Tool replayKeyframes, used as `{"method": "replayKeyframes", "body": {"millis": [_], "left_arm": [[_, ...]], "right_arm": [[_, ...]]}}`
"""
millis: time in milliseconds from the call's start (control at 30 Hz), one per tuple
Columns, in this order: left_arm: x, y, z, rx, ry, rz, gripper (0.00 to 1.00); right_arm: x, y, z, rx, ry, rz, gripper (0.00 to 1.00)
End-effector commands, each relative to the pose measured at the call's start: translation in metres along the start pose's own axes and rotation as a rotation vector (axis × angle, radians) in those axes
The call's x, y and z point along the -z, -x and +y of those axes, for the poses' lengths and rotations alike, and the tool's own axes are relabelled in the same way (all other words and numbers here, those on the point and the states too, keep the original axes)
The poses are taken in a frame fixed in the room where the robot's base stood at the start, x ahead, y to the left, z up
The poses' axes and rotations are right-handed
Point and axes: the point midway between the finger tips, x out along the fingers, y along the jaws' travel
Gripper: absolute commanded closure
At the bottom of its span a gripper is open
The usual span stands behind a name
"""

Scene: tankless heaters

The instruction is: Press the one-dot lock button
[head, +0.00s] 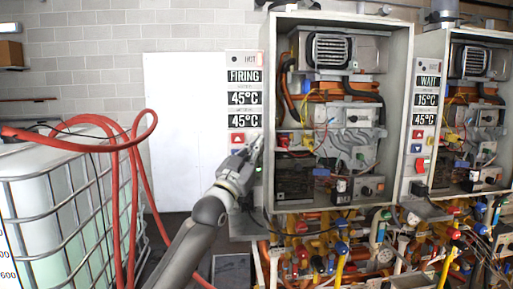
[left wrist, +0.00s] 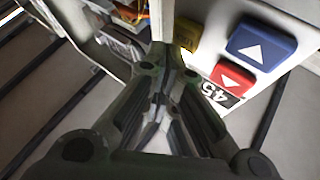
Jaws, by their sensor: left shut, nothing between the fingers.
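The left heater's control panel (head: 244,60) shows FIRING and two 45°C displays. My left gripper (head: 254,150) is at the lower part of this panel, over its buttons. In the left wrist view the gripper (left wrist: 170,52) is shut and empty. Its tips are over or close to a yellow button (left wrist: 187,34), which they partly cover. I cannot tell whether they touch it, and no dot mark can be read on it. Beside it are a blue button (left wrist: 262,47) and a red button (left wrist: 232,78), each with a white triangle. My right gripper is not in view.
The open left heater cabinet (head: 400,100) stands right of the panel. A second heater panel (head: 427,100) reads WAIT, 15°C, 45°C. Pipes and valves (head: 330,250) fill the space below. A caged tank (head: 50,200) with red hoses (head: 125,190) stands left.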

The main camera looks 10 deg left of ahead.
Motion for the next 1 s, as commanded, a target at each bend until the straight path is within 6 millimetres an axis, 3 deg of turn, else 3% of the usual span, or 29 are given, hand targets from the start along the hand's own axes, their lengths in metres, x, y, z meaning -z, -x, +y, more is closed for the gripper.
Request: {"method": "replayKeyframes", "body": {"millis": [267,800,1000], "left_arm": [[0.001,0.002,0.002,-0.001,0.002,0.000,1.00],[0.028,0.037,0.028,-0.001,0.002,0.001,1.00],[0.031,0.042,0.030,0.000,0.000,0.000,1.00]], "right_arm": [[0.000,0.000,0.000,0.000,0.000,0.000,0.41],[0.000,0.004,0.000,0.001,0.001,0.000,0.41],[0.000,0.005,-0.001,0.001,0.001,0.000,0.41]]}}
